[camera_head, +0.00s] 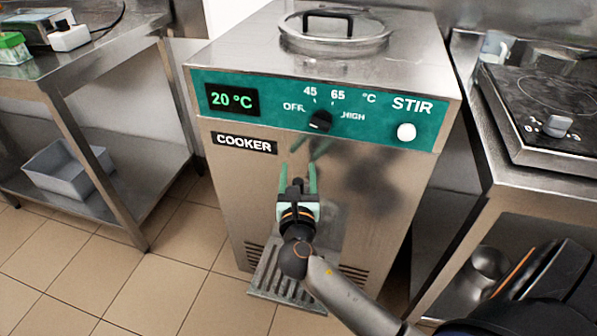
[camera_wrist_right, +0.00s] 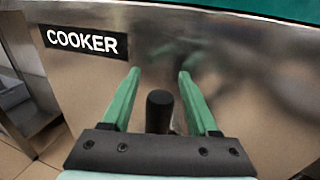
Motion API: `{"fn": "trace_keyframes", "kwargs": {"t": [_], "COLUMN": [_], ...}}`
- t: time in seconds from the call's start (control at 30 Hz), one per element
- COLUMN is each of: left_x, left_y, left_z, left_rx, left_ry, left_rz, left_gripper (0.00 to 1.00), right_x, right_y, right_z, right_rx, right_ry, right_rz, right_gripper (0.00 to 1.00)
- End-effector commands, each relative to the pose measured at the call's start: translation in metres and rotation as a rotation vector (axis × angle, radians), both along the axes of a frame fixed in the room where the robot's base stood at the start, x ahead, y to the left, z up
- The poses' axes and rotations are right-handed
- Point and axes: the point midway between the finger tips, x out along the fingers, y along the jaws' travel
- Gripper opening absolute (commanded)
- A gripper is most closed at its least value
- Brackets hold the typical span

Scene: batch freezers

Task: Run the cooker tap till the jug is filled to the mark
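The cooker (camera_head: 340,190) is a steel cabinet with a green panel, a display reading 20 °C and a lid on top. My right gripper (camera_head: 298,178) is in front of its face, below the COOKER label. In the right wrist view its green fingers (camera_wrist_right: 157,75) are spread, with a dark upright knob (camera_wrist_right: 159,110), probably the tap handle, between them and gaps on both sides. The rest of the tap is hidden. The slatted drip tray (camera_head: 262,284) is below, partly covered by my arm; no jug shows on its visible part. A pale jug-like vessel (camera_head: 495,46) stands at the back right. My left gripper is out of view.
A steel table (camera_head: 60,75) with a green-and-white box (camera_head: 12,50) and a grey bin (camera_head: 65,168) on its lower shelf stands at left. A hob (camera_head: 552,105) sits on the right counter, with a metal pot (camera_head: 488,264) below. The tiled floor at left is clear.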

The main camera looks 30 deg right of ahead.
Motion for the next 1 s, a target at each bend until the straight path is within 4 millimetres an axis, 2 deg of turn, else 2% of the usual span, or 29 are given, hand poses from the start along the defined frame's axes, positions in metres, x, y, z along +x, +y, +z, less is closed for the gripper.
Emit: {"fn": "trace_keyframes", "kwargs": {"t": [0.07,0.5,1.0], "left_x": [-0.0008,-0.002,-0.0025], "left_y": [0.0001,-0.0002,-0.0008], "left_z": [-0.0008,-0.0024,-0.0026], "left_rx": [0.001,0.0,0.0], "left_ry": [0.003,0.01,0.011], "left_rz": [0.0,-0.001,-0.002], "left_gripper": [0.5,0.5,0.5], "right_x": [0.0,0.0001,0.0002], "right_y": [0.0,-0.0002,-0.0003], "right_z": [-0.0001,0.0,0.0002], "right_rx": [0.0,0.0,-0.001], "right_ry": [0.0,0.0,-0.001], "right_rz": [0.0,0.0,0.0], "right_gripper": [0.5,0.01,0.0]}}
